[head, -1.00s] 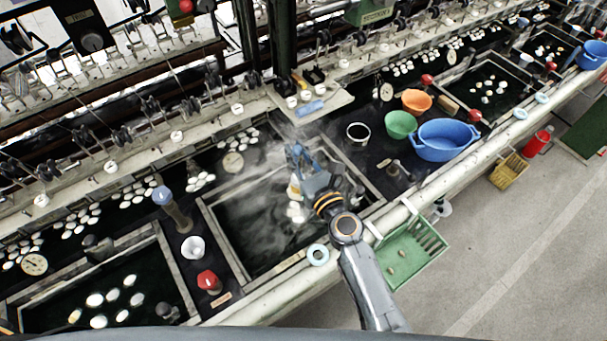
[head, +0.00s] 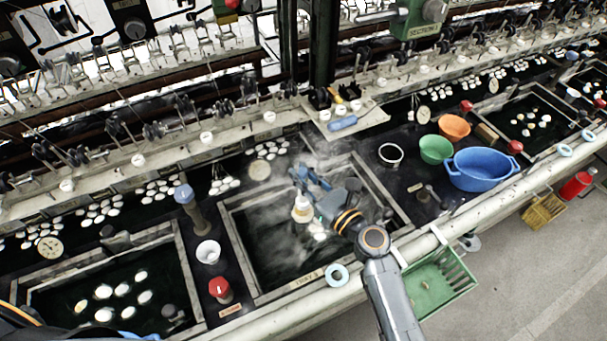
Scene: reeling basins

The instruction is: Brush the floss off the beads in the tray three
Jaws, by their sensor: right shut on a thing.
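My right gripper (head: 312,186) reaches over the steaming middle basin (head: 240,243), a dark water tray with a pale frame and a small, hard-to-read label on its front edge. It is shut on a cream, brush-like thing (head: 301,210), which hangs upright with its lower end close to the water. A few white beads (head: 319,233) lie just below and right of it; steam and the gripper hide part of them. I cannot tell whether the brush touches them or whether floss is on them. My left gripper does not show.
A left basin (head: 60,315) holds several white beads. A white cup (head: 208,252) and red-topped knob (head: 220,289) stand between basins. Right are a white-rimmed pot (head: 391,154), green bowl (head: 435,149), orange bowl (head: 454,127) and blue tub (head: 482,166). A green basket (head: 440,285) hangs in front.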

